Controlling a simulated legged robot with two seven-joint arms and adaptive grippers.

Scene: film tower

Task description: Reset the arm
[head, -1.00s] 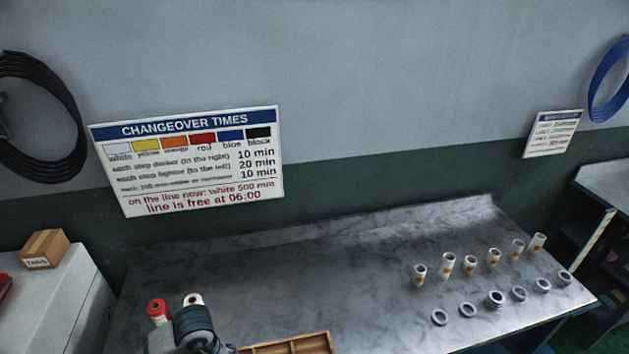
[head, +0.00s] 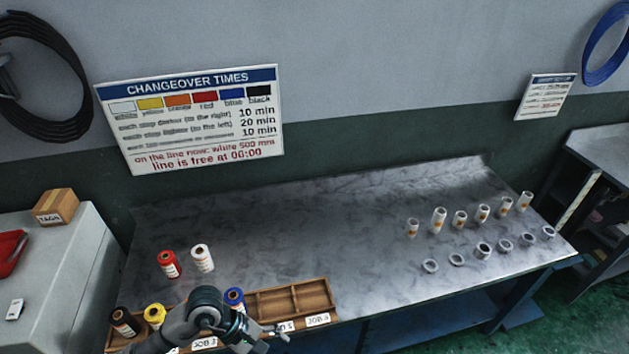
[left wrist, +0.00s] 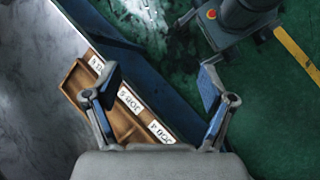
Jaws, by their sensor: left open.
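My left gripper (head: 272,337) is over the front edge of the wooden tray in the head view. In the left wrist view my left gripper (left wrist: 158,88) is open, its two fingers wide apart with nothing between them. The wooden tray (head: 333,299) has compartments with white job labels, and it also shows below the fingers in the left wrist view (left wrist: 72,84). A black roll (head: 124,322), a yellow roll (head: 155,315) and a blue roll (head: 234,298) stand at the tray, partly hidden by my arm. My right gripper is in neither view.
A red roll (head: 169,264) and a white roll (head: 202,258) stand on the marble-patterned bench (head: 330,220) behind the tray. Several small white cylinders (head: 438,220) and grey rings (head: 484,250) stand at the right. A cabinet (head: 62,262) stands at the left. The bench middle is clear.

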